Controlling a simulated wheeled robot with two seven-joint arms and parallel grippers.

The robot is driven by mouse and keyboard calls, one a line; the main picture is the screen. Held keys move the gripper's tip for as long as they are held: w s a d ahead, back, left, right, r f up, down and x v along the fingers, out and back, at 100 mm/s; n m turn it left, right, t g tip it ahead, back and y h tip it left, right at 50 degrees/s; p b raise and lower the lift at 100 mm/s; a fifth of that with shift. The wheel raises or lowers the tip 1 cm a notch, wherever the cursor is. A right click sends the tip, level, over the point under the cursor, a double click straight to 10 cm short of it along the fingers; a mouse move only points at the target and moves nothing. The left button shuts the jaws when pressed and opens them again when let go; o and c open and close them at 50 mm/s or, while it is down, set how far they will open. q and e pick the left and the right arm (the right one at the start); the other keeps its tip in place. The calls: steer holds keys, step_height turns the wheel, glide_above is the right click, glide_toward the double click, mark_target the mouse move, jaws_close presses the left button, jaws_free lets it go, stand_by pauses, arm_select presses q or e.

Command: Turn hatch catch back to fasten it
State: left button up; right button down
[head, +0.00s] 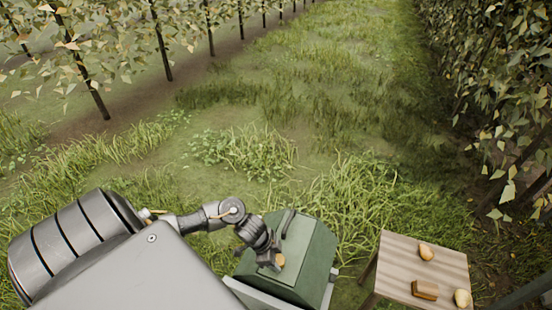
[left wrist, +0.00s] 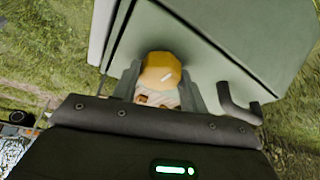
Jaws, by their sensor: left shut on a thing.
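The hatch catch shows in the left wrist view as a yellow-orange knob (left wrist: 161,70) with a short white mark, set against a green-grey panel. In the head view a small orange-brown bit of the catch (head: 280,260) shows beside my gripper. My left gripper (head: 272,262) is at the top of a green box (head: 310,262). In the left wrist view my left gripper (left wrist: 160,92) has one finger on each side of the knob and is shut on it. The lower part of the knob is partly hidden. My right gripper is not in view.
A dark bent handle (head: 287,222) stands on the box; it also shows right of the fingers in the left wrist view (left wrist: 238,105). A wooden table (head: 400,262) at right holds pears (head: 426,251) and a brown block (head: 425,290). Grass lies open ahead between tree rows.

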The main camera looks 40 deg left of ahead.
arm_select(q)
steer(key=m, duration=0.2)
steer(key=shift+w+a+m+g, duration=0.1)
steer(key=shift+w+m+g, duration=0.05)
steer(key=shift+m+g, duration=0.25)
steer(key=m+g, duration=0.1)
steer(key=m, duration=0.2)
steer(key=shift+w+f+m+h+b, duration=0.1)
steer(key=shift+m+h+b, duration=0.2)
steer(key=shift+h+b, duration=0.1)
steer(key=m+g+b, duration=0.1)
steer(key=m, duration=0.2)
steer(key=m+g+b, duration=0.1)
steer(key=m+b, duration=0.1)
steer(key=m, duration=0.1)
steer(key=shift+w+g, duration=0.15)
steer(key=shift+g, duration=0.25)
steer(key=m+b, duration=0.1)
steer(key=m, duration=0.1)
steer(key=shift+m+g+y, duration=0.3)
steer(key=shift+g+y, duration=0.1)
steer(key=shift+m+g+y, duration=0.3)
steer(key=shift+m, duration=0.8)
steer(key=o, duration=1)
